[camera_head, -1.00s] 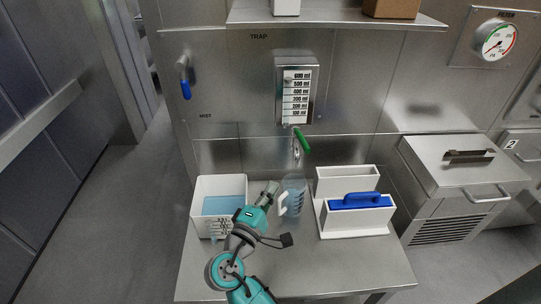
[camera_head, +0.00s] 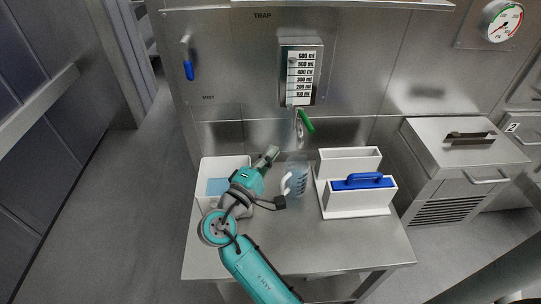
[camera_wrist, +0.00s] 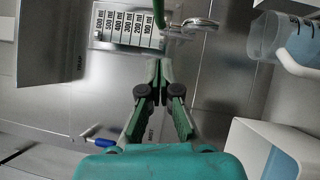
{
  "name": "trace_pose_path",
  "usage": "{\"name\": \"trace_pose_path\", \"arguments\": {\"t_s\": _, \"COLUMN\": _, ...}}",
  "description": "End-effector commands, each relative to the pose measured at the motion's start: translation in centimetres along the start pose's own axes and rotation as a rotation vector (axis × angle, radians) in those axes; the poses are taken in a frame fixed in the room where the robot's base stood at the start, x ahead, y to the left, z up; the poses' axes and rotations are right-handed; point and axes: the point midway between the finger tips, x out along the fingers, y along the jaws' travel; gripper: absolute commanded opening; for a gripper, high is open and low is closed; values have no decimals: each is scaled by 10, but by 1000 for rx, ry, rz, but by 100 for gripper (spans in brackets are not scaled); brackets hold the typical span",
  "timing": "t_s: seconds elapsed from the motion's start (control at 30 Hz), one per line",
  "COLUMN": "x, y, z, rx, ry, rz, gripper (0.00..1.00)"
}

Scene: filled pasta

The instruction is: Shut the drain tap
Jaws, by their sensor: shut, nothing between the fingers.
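The drain tap has a green lever (camera_head: 306,121) on a metal spout, below the TRAP gauge (camera_head: 301,72). The lever slants down to the right. In the wrist view the lever (camera_wrist: 159,13) shows at the top edge, partly cut off, beside the round metal spout (camera_wrist: 198,25). My gripper (camera_head: 272,153) is left of the tap and lower in the head view, apart from it. In the wrist view my gripper (camera_wrist: 158,64) is shut and empty, its tips pointing toward the lever with a gap between. Whether liquid runs from the spout cannot be told.
A clear jug (camera_head: 297,180) with a white handle stands under the tap, close to my gripper. A white tub (camera_head: 213,165) with blue liquid is at left. A white holder (camera_head: 345,202) with a blue-handled block is at right. A blue-handled tap (camera_head: 188,69) is on the wall.

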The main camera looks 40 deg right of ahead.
Motion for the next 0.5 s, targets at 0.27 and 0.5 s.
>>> {"name": "trace_pose_path", "arguments": {"t_s": 0.27, "x": 54, "y": 0, "z": 1, "rx": 1, "ry": -5, "rz": -1, "gripper": 0}}
{"name": "trace_pose_path", "arguments": {"t_s": 0.5, "x": 84, "y": 0, "z": 17, "rx": 0, "ry": -3, "rz": 0, "gripper": 0}}
